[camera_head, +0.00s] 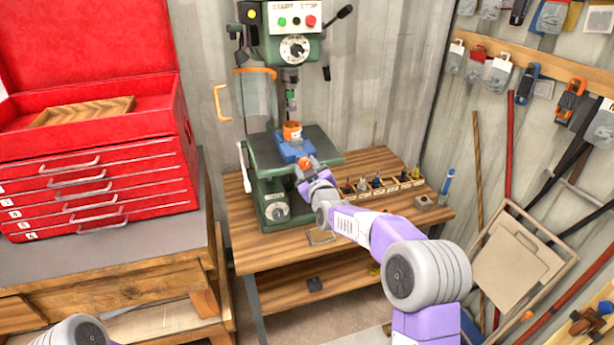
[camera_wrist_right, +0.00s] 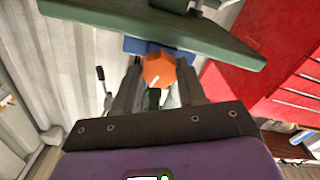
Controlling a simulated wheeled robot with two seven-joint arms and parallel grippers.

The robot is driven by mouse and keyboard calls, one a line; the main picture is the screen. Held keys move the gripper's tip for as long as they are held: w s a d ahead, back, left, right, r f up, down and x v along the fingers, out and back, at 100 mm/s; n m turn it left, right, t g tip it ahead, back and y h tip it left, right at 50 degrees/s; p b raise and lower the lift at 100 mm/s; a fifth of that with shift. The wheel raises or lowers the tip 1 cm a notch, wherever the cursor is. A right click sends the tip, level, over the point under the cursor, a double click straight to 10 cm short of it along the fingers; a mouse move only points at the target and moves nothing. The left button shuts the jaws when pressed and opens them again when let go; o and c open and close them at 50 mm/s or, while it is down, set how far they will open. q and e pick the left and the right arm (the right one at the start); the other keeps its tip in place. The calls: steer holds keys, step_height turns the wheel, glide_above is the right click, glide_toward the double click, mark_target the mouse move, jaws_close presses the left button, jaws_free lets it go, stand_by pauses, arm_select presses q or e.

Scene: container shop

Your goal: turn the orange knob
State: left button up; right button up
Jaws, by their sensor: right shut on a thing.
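The orange knob (camera_head: 303,162) is at the front of a blue vise (camera_head: 294,147) on the drill press table. In the right wrist view the knob (camera_wrist_right: 158,70) looks faceted, with a white line on its face. My right gripper (camera_wrist_right: 157,84) has one dark finger on each side of the knob and is shut on it. In the head view my right gripper (camera_head: 308,172) reaches the knob from the front, and its fingers are small and partly hidden. My left gripper is out of view; only a piece of that arm shows at the bottom left.
The green drill press (camera_head: 292,50) rises over the vise, with an orange cylinder (camera_head: 292,131) on top of the vise. Several bits stand in a rack on the wooden bench (camera_head: 400,218). A red tool chest (camera_head: 100,170) is at left, a folded chair (camera_head: 518,262) at right.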

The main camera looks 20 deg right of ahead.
steer(key=m+b, duration=0.5)
steer(key=shift+d+f+m, duration=0.1)
steer(key=shift+f+m, duration=0.05)
steer(key=shift+m, duration=0.15)
steer(key=m+b, duration=0.2)
steer(key=shift+m, duration=0.4)
steer(key=m+b, duration=0.2)
steer(key=m, duration=0.1)
steer(key=shift+m, duration=0.3)
steer(key=m+b, duration=0.1)
steer(key=m, duration=0.2)
steer(key=shift+d+m+b, duration=0.1)
steer(key=shift+m+b, duration=0.2)
steer(key=shift+b, duration=0.05)
steer(key=m+b, duration=0.1)
steer(key=m, duration=0.2)
steer(key=shift+m, duration=0.3)
steer(key=m+b, duration=0.1)
steer(key=m, duration=0.2)
steer(key=shift+m, duration=0.3)
steer(key=shift+m+b, duration=0.6)
steer(key=shift+m, duration=1.1)
